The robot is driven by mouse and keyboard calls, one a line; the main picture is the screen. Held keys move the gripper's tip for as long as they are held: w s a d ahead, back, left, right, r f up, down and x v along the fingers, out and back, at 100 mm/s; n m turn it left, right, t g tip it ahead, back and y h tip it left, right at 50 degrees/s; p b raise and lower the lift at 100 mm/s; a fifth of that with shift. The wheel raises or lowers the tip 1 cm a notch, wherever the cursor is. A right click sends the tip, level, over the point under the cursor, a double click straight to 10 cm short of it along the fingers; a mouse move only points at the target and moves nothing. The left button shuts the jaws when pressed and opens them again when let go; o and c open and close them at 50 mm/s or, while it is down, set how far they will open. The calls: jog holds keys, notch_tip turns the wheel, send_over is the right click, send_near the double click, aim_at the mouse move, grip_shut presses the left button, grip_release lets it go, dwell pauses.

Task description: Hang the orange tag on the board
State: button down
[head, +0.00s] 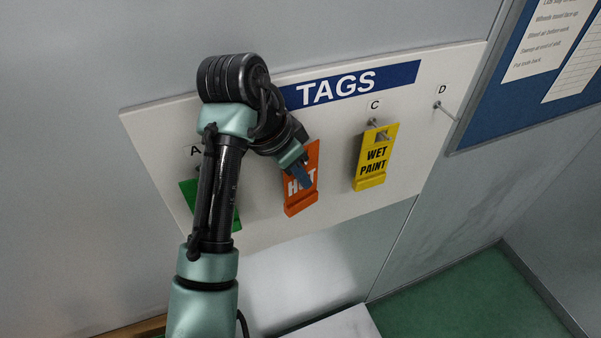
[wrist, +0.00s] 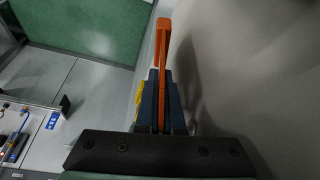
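The orange tag (head: 302,196), lettered HOT, is at the white TAGS board (head: 432,72) between the green and yellow tags. My gripper (head: 300,172) is at the tag, with a blue finger across the front of its lettering. In the wrist view the orange tag (wrist: 163,42) shows edge-on, running down between the dark blue fingers (wrist: 161,100), which look closed on it. My wrist hides the place above the tag, so I cannot tell whether a peg passes through it.
A green tag (head: 189,190) is at the left under letter A, partly behind my arm. A yellow WET PAINT tag (head: 376,158) hangs under C. The peg (head: 446,111) at D is bare. A blue notice board (head: 520,100) is at the right.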

jog(key=c, duration=1)
grip_release()
jog(key=shift+o, duration=0.2)
jog(key=shift+a+r, duration=0.1)
jog(key=shift+a+r+b, duration=0.1)
jog(key=shift+r+b, duration=0.2)
jog(key=v, duration=1.2)
jog(key=shift+s, duration=0.1)
